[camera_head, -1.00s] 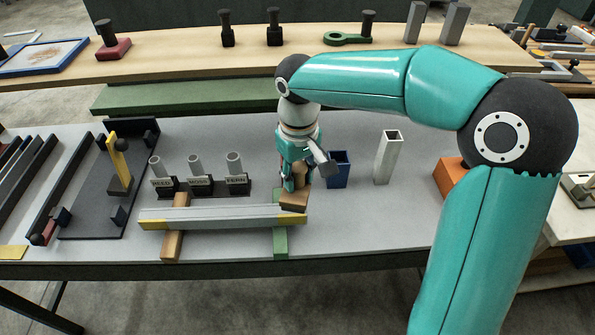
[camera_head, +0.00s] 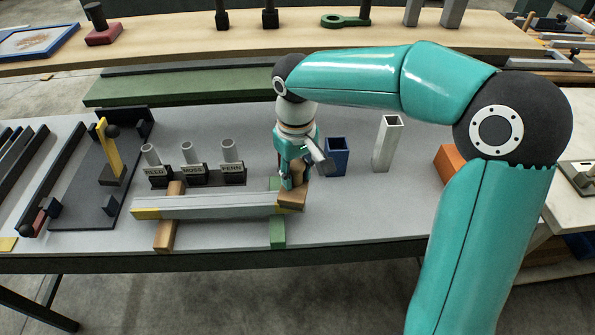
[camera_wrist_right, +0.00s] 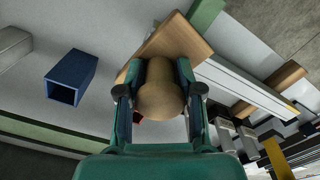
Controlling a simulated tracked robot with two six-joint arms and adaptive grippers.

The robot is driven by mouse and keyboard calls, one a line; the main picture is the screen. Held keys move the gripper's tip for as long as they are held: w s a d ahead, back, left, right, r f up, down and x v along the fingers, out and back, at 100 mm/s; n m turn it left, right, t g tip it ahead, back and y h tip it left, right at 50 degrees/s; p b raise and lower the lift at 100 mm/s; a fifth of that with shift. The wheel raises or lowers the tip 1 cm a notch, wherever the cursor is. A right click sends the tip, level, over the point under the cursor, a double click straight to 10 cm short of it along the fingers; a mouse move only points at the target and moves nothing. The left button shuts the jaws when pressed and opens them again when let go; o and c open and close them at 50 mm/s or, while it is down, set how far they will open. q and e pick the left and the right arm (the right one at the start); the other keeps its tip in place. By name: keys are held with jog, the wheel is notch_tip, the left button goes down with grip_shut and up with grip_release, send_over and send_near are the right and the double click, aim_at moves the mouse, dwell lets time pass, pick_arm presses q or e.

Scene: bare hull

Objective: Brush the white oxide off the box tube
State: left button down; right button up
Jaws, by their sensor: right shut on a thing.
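The box tube (camera_head: 215,208) is a long grey bar with yellow ends. It lies across a wooden support (camera_head: 167,232) and a green support (camera_head: 278,232). My right gripper (camera_head: 292,176) is shut on the handle of a wooden brush (camera_head: 293,196). The brush block is at the tube's right end and covers part of the yellow there; I cannot tell if it touches. In the right wrist view the fingers hold the round handle (camera_wrist_right: 160,92), with the block beyond it and the tube (camera_wrist_right: 250,88) to the right. I cannot clearly make out white oxide on the tube. My left gripper is not in view.
A blue square cup (camera_head: 336,158) and an upright grey tube (camera_head: 386,145) stand to the right of the gripper. A dark tray (camera_head: 100,190) with a yellow upright is at the left. The grey table front is clear.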

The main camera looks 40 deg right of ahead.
aim_at(296, 165)
jog(key=shift+f+b, duration=0.75)
jog(key=shift+f, duration=0.2)
jog(key=shift+a, duration=0.15)
jog(key=shift+w+a+r+p, duration=0.1)
jog(key=shift+w+a+p, duration=0.3)
jog(key=shift+a, duration=0.3)
jog(key=shift+w+a+r+p, duration=0.1)
jog(key=shift+w+a+p, duration=0.1)
jog(key=shift+w+a, duration=0.4)
jog(key=shift+a, duration=0.25)
jog(key=shift+f, duration=0.25)
jog(key=shift+s+d+f+b, duration=0.1)
jog(key=shift+s+d+b, duration=0.15)
jog(key=shift+s+d, duration=0.5)
jog(key=shift+s+d+f+b, duration=0.1)
jog(key=shift+s+d+b, duration=0.25)
jog(key=shift+d, duration=0.6)
jog(key=shift+s, duration=0.1)
jog(key=shift+r, duration=0.1)
jog(key=shift+r+p, duration=2.65)
jog(key=shift+r, duration=0.3)
